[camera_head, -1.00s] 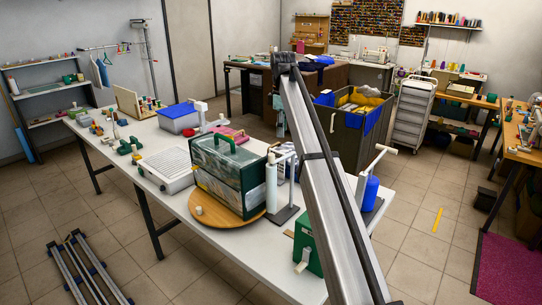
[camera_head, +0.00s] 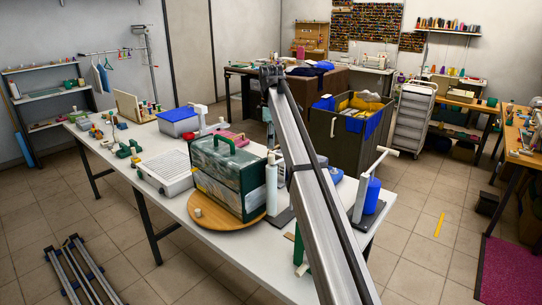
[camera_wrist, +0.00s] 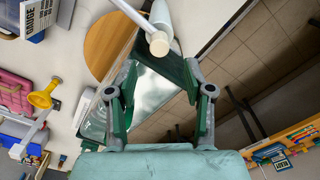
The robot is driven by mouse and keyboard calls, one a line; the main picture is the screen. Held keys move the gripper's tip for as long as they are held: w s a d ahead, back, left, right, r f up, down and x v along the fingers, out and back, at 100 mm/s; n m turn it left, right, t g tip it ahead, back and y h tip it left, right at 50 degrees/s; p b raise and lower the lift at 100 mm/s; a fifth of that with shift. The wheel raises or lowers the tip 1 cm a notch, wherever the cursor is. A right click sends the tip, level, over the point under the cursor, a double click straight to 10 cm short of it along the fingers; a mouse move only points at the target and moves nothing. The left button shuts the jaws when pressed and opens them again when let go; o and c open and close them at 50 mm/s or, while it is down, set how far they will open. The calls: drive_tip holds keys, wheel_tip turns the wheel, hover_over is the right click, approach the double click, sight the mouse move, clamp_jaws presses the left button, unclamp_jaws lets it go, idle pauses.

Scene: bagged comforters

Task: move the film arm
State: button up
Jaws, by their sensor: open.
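A white film roll (camera_head: 271,185) stands upright beside the green bagged bundle (camera_head: 228,175), which sits on a round wooden turntable (camera_head: 205,212). In the wrist view, a pale rod with a round white end (camera_wrist: 158,43), apparently part of the film arm, lies at the top, beyond my fingertips. My gripper (camera_wrist: 160,80) is open, with its two green-grey fingers apart and nothing gripped. Clear film and dark green material (camera_wrist: 152,92) show between and behind the fingers. In the head view, my arm hides the gripper and part of the film stand.
A second stand with a blue roll (camera_head: 372,195) and white handle is to the right. A grey case (camera_head: 165,172) and blue-lidded box (camera_head: 179,121) are on the left of the table. In the wrist view, a yellow funnel (camera_wrist: 42,98) is at left.

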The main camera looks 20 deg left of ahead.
sight(271, 155)
wheel_tip(271, 155, down, 7)
drive_tip(key=shift+r+p, duration=0.15)
drive_tip(key=shift+p, duration=0.6)
drive_tip(key=shift+c, duration=0.4)
clamp_jaws()
